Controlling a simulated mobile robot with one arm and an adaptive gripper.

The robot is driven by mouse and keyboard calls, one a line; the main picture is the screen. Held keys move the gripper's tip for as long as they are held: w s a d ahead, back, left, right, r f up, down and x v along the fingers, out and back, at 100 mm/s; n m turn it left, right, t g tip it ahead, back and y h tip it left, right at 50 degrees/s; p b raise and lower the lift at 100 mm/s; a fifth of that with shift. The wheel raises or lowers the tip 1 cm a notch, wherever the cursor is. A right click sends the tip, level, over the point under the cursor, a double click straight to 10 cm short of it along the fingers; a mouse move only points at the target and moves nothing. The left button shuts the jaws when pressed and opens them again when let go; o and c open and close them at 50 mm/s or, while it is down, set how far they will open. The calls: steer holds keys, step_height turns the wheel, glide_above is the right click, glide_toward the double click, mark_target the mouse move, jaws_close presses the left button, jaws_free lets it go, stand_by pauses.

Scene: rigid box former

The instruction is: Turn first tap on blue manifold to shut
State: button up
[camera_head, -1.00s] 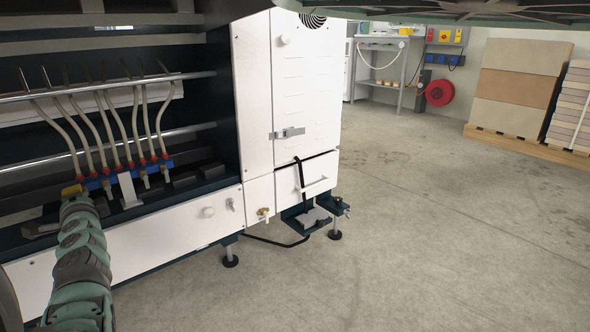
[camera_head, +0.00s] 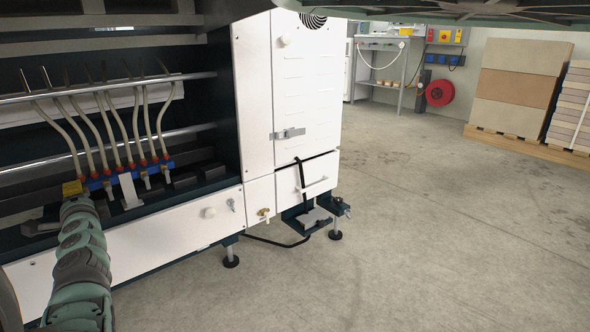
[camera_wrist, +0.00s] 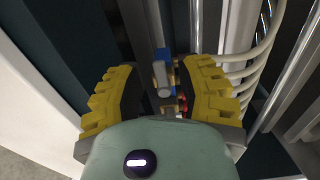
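The blue manifold (camera_head: 128,177) lies low inside the machine's dark bay, with a row of red fittings and pale hoses above it. In the wrist view its blue body (camera_wrist: 171,76) shows beyond my fingers. A tap with a grey lever (camera_wrist: 161,74) and brass parts sits between the two yellow fingers of my gripper (camera_wrist: 162,68). The fingers are apart, one on each side of the tap, with gaps visible. In the head view my gripper (camera_head: 73,188) is at the manifold's left end, and my arm hides the tap there.
A pale bracket (camera_head: 129,190) stands in front of the manifold. Metal rails (camera_head: 110,87) cross the bay above it. The white lower panel (camera_head: 165,234) runs along the front, and a white cabinet (camera_head: 290,95) bounds the bay on the right. Open floor (camera_head: 430,220) lies further right.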

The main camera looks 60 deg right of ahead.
steer(key=shift+s, duration=0.15)
steer(key=v, duration=1.1)
steer(key=shift+s+a+r, duration=0.1)
steer(key=shift+s, duration=0.25)
stand_by(0.6)
